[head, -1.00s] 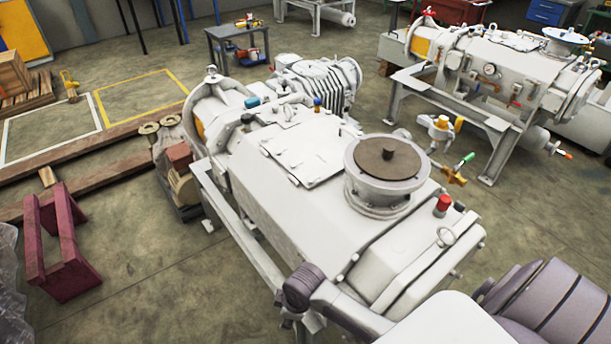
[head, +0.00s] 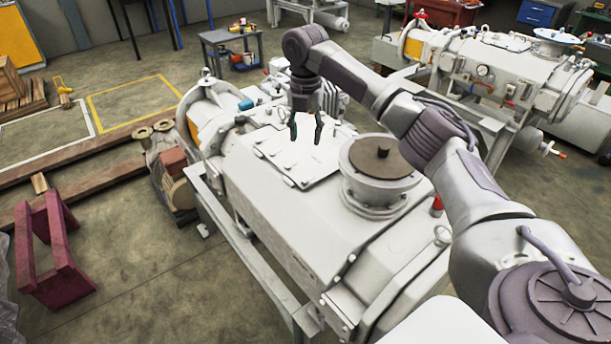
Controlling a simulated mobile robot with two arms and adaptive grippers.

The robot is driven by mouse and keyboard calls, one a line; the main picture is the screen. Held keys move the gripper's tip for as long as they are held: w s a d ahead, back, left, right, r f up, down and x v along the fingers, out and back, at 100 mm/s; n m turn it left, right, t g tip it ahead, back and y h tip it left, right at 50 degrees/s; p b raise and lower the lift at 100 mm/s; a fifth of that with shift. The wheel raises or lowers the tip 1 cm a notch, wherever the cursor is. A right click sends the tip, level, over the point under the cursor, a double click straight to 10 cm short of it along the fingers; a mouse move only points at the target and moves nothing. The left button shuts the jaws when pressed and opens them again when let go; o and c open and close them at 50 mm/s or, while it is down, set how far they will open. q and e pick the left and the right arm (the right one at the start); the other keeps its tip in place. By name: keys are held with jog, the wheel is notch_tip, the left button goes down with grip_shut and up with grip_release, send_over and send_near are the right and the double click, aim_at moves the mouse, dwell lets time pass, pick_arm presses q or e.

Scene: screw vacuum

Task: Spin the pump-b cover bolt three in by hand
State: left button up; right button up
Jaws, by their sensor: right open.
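A large white pump (head: 290,225) fills the middle of the head view. A flat cover plate (head: 310,175) lies on its top, left of a round flange with a brown disc (head: 382,158). My right gripper (head: 306,136) points down over the far part of the cover plate, its two dark fingers apart with nothing seen between them. I cannot tell its height above the plate. The cover bolts are too small to tell one from another, and the gripper hides part of the plate's far edge. My left gripper is out of view.
A second white pump (head: 485,65) stands on a frame at the upper right. A maroon stand (head: 48,250) and wooden beams (head: 95,180) lie to the left. A grey cart (head: 236,50) stands behind. My right arm covers much of the right side.

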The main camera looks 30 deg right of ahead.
aim_at(305, 180)
notch_tip(305, 180, down, 14)
jog(key=shift+r+p, duration=0.2)
jog(key=shift+p, duration=0.7)
grip_shut()
